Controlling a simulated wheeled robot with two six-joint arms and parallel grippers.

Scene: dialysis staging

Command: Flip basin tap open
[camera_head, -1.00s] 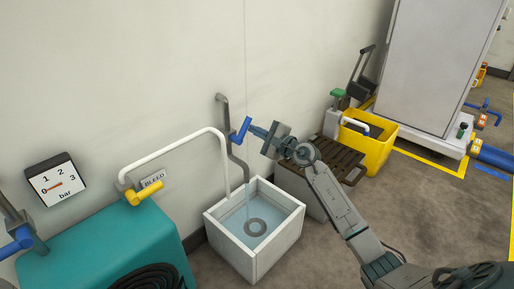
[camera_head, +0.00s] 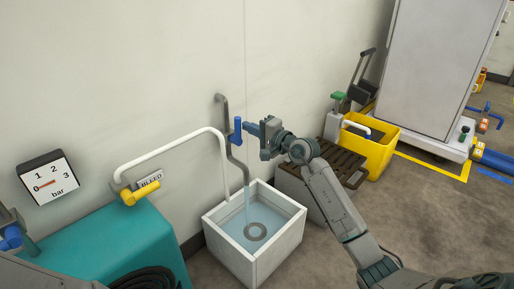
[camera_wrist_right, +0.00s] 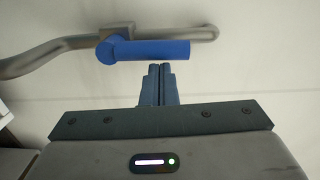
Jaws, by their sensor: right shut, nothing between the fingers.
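The basin tap is a grey bent pipe (camera_head: 222,108) on the wall with a blue lever handle (camera_head: 237,131), which stands about upright in the head view. In the right wrist view the blue handle (camera_wrist_right: 150,50) lies across the picture along the grey pipe. My right gripper (camera_head: 247,127) is shut and empty, its fingertips just right of the handle. In the wrist view its closed fingertips (camera_wrist_right: 160,68) are right beside the handle; I cannot tell whether they touch. The white square basin (camera_head: 228,246) below holds water, with a faint stream under the pipe.
A teal unit (camera_head: 110,235) with a yellow lever (camera_head: 141,194), a white curved pipe (camera_head: 170,147) and a pressure gauge (camera_head: 48,180) stand at left. A brown slatted crate (camera_head: 338,164) and yellow bin (camera_head: 375,152) stand behind my right arm.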

